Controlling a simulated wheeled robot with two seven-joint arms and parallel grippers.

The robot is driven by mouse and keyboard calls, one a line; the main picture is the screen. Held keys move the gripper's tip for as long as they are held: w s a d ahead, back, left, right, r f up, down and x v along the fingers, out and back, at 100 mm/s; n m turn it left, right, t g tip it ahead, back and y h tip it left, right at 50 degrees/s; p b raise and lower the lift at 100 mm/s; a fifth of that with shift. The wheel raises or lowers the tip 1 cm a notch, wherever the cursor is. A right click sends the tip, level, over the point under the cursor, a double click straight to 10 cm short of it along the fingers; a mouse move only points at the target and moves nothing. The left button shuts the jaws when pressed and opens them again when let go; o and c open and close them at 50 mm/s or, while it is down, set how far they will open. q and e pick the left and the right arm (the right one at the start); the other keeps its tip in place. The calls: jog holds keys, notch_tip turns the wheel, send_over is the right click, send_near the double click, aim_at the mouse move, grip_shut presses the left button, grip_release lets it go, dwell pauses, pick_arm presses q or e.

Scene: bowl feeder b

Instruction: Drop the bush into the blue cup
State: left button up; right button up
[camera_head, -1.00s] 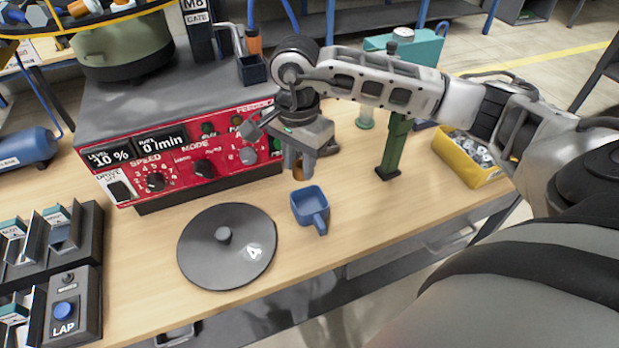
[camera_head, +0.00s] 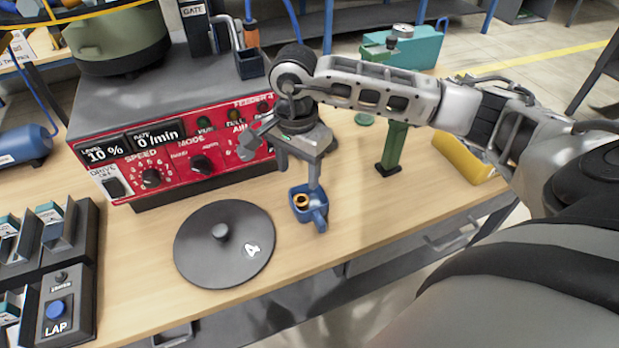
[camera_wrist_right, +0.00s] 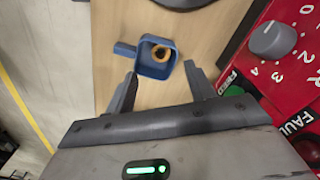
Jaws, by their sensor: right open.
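The bush (camera_head: 301,200), a small brass-orange ring, lies inside the blue cup (camera_head: 319,212). The cup is a small square scoop with a handle, on the wooden bench in front of the red feeder panel. My right gripper (camera_head: 299,174) is open and empty just above and behind the cup. In the right wrist view, the bush (camera_wrist_right: 160,53) lies in the cup (camera_wrist_right: 126,50), beyond the two spread fingertips (camera_wrist_right: 160,76). My left gripper is not in view.
A dark round lid (camera_head: 207,262) with a knob lies left of the cup. The red feeder panel (camera_head: 180,160) stands behind. A green post (camera_head: 393,146) and a yellow bin (camera_head: 462,160) are to the right. The bench front edge is close to the cup.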

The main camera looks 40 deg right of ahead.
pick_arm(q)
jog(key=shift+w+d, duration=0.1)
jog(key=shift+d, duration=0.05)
pick_arm(e)
notch_tip(320, 180, up, 16)
jog(key=shift+f, duration=0.1)
dwell(0.5)
